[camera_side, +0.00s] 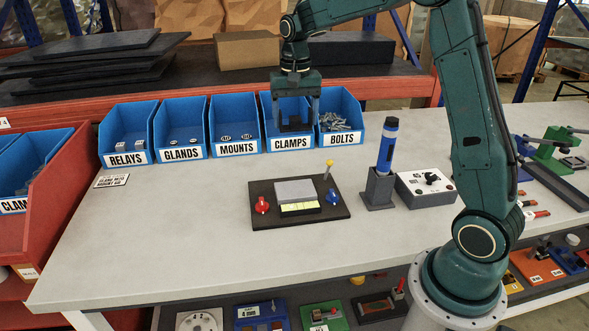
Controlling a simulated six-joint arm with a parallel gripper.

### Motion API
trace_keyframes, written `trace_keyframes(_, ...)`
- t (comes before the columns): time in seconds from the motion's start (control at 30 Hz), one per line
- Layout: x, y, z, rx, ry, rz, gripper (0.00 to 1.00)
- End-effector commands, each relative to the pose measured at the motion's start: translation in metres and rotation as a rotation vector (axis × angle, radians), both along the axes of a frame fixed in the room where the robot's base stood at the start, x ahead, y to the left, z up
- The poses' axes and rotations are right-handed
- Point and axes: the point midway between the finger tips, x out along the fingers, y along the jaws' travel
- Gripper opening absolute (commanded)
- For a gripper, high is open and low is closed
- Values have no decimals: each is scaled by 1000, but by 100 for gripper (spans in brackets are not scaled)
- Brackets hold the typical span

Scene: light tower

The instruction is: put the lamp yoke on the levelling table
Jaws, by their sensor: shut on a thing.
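My gripper (296,118) is at the CLAMPS bin (291,143), fingers pointing down. It is shut on a small dark piece (295,126), which looks like the lamp yoke; its shape is hard to make out against the bin. I cannot tell whether the piece is inside the bin or above it. The levelling table (335,210) is a dark base on the bench, in front of the bins.
Blue bins stand in a row behind, including the BOLTS bin (340,137) right beside my gripper. A blue-and-black cylinder stands upright in a grey holder (379,188), right of the levelling table, next to a white dial box (426,186). The bench's left front (150,240) is clear.

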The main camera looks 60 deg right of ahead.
Motion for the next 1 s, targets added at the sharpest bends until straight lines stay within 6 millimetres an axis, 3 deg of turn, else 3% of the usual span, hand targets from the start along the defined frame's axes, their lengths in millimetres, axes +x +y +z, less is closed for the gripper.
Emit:
trace_keyframes(0.7, -1, 0, -128, 1, 4, 0, 43)
trace_keyframes(1.0, 0, 0, -142, 0, -1, 0, 43)
